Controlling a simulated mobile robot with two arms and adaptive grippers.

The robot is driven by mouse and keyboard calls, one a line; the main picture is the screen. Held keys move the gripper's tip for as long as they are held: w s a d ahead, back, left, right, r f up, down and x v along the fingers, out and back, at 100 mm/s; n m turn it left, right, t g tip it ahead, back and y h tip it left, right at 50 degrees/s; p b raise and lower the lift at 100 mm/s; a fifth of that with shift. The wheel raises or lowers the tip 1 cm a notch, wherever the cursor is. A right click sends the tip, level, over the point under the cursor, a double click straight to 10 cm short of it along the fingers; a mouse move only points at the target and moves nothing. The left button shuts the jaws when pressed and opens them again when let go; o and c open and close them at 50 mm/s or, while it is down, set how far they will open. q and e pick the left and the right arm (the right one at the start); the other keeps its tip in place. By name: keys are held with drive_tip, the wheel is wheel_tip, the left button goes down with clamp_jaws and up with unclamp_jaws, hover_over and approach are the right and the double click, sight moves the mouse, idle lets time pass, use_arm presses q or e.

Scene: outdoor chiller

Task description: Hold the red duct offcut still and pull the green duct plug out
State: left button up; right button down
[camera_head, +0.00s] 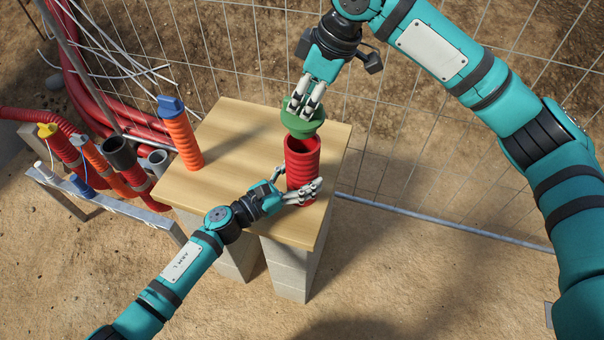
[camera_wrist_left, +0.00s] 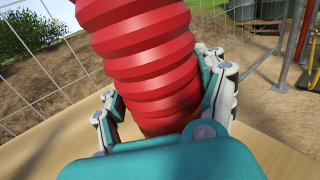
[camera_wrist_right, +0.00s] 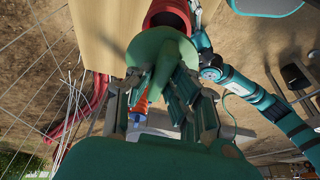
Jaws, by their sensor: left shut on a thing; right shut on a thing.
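The red duct offcut (camera_head: 301,165) stands upright on a wooden tabletop, ribbed and open at the top. My left gripper (camera_head: 297,190) is shut around its lower part; the left wrist view shows fingers on both sides of the red ribs (camera_wrist_left: 145,65). My right gripper (camera_head: 308,100) is shut on the green duct plug (camera_head: 302,125), gripping its upper part above the duct. The dark mouth of the duct shows just below the plug. In the right wrist view the plug's green flange (camera_wrist_right: 150,48) sits beside the red rim (camera_wrist_right: 168,14), partly covering it.
The wooden tabletop (camera_head: 232,130) rests on pale block legs. An orange duct with a blue plug (camera_head: 180,133) stands at its left edge. A rack (camera_head: 100,200) with several coloured ducts is at the left. A wire fence runs behind. The tabletop's middle is clear.

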use_arm(q)
drive_tip(key=o, duration=1.8)
drive_tip(key=v, duration=1.2)
drive_tip(key=shift+s, duration=0.1)
